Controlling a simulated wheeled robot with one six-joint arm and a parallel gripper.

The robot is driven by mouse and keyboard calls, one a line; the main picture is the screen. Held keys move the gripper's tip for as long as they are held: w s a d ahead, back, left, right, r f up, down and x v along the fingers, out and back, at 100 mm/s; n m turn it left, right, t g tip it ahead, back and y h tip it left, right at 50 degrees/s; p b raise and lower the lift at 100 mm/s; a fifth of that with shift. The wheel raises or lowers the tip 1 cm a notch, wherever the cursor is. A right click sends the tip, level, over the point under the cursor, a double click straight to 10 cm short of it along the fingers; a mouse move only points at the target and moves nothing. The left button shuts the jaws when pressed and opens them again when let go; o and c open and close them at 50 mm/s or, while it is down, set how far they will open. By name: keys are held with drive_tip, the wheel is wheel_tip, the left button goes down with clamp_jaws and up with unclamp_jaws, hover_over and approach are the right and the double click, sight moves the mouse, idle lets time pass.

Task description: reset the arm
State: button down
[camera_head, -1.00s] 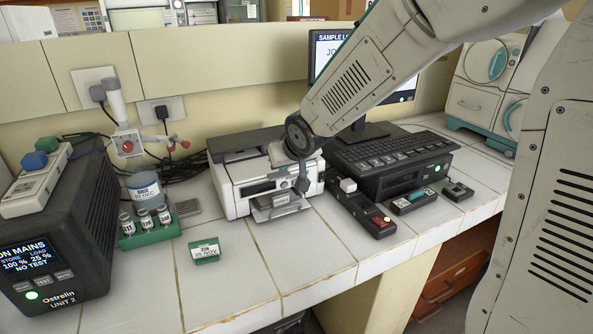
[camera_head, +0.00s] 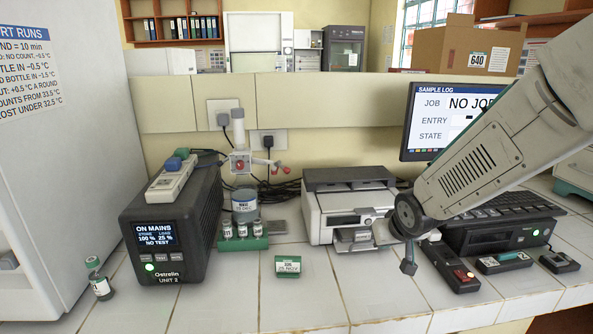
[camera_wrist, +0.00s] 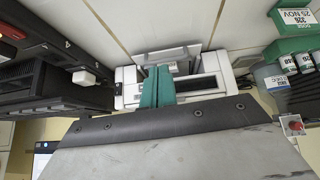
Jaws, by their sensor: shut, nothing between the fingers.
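My arm comes in from the right in the head view. My gripper (camera_head: 408,267) hangs at its end, just right of the front of a white and grey printer (camera_head: 338,205). It looks small and shut there, with nothing held. In the wrist view the teal fingers of my gripper (camera_wrist: 158,86) are together and empty, in front of the printer (camera_wrist: 209,84). I cannot tell the exact gap between fingers and printer.
A black power unit (camera_head: 172,225), a green vial rack (camera_head: 243,244), a green label block (camera_head: 288,267) and a small bottle (camera_head: 99,279) stand on the left. A red-button box (camera_head: 452,268) and a keyboard (camera_head: 500,207) are on the right. Front tiles are largely clear.

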drive_tip(key=s+r+g, duration=0.2)
drive_tip(key=s+r, duration=0.2)
drive_tip(key=s, duration=0.6)
drive_tip(key=s+r+g, duration=0.2)
drive_tip(key=s+r, duration=0.1)
drive_tip(key=s, duration=0.7)
drive_tip(key=s+r+g, duration=0.1)
drive_tip(key=s+r, duration=0.3)
drive_tip(key=s, duration=0.6)
drive_tip(key=shift+d+r+m+g, duration=0.3)
drive_tip(key=shift+r+g, duration=0.05)
drive_tip(key=shift+g, duration=0.05)
